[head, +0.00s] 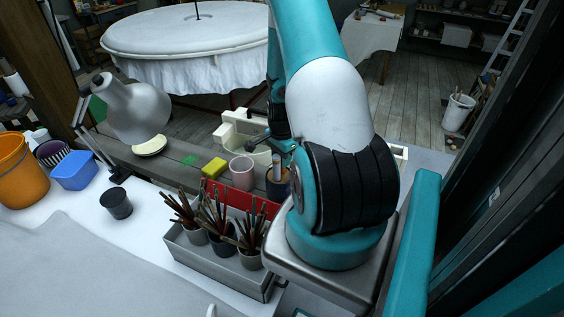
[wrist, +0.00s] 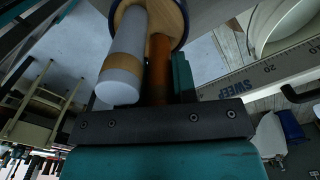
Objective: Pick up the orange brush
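The orange brush (wrist: 158,70) shows in the wrist view as an orange-brown shaft running from a round dark blue cup (wrist: 182,18) down to my gripper's dark bar. A thick pale grey cylinder (wrist: 122,62) with a tan band stands beside it in the same cup. One teal finger of my gripper (wrist: 160,90) lies close along the brush's right side. The other finger is hidden, apparently behind the pale cylinder, so the grip is unclear. In the head view the dark blue cup (head: 278,190) stands beside my arm, with the cylinder sticking up; the fingertips are hidden there.
A pink cup (head: 242,173) and a yellow sponge (head: 214,167) stand left of the blue cup. A grey box (head: 215,264) in front holds several pots of brushes (head: 222,222). A metal lamp (head: 139,108) leans over the bench at left. A ruler (wrist: 268,72) shows in the wrist view.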

